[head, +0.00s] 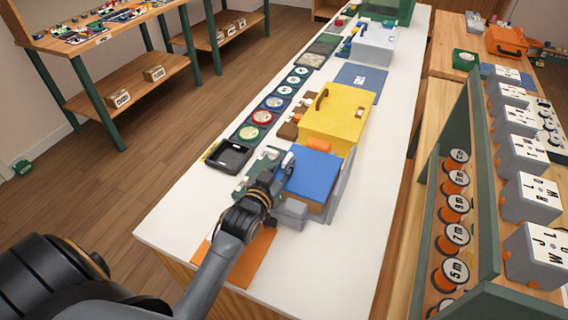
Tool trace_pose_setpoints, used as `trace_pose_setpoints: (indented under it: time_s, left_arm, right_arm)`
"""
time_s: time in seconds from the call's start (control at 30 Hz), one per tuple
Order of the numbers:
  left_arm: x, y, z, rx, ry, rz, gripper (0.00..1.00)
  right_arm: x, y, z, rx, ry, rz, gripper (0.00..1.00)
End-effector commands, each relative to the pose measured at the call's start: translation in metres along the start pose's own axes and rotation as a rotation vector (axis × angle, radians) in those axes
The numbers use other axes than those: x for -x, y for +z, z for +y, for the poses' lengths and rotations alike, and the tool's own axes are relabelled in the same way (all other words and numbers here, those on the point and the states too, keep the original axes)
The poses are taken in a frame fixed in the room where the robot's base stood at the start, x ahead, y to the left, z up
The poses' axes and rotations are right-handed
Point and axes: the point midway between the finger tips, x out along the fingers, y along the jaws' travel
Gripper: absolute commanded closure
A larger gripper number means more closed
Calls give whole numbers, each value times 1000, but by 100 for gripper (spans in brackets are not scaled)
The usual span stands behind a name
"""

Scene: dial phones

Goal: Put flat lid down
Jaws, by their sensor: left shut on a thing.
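My left gripper (277,176) reaches in from the lower left over the white bench. It is shut at the left edge of a flat blue lid (315,170). The lid is over a box with grey sides (341,186), close to its top. I cannot tell whether the lid rests on the box or is just above it. The gripper hides the lid's left edge and part of the box's near side. My right gripper is not in view.
A yellow box (337,112) stands just behind. A black tray (229,156) and a row of round dials lie to the left. An orange mat (243,262) lies under my arm. The bench's near right surface is clear. A rack of spools (455,235) stands at right.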

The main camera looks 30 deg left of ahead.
Motion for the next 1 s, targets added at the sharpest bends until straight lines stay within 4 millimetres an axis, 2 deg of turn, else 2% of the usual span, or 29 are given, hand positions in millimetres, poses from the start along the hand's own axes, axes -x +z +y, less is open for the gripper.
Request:
trace_pose_setpoints:
  time_s: [0.33, 0.37, 0.47, 0.77, 0.9, 1.0]
  left_arm:
    - [-1, 9, 0, 0, 0, -2, 100]
    - [-1, 10, 0, 0, 0, -4, 82]
    - [-1, 11, 0, 0, 0, -6, 63]
    - [0, 13, 0, -1, 0, -12, 63]
    - [1, 1, 0, -1, 0, -10, 63]
    - [18, 2, 0, -1, 0, -11, 63]
  right_arm:
    - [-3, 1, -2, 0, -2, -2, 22]
    - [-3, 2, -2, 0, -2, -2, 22]
    - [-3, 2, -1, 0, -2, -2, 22]
    - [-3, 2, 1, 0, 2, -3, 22]
    - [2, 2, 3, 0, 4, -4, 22]
    - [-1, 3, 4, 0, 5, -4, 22]
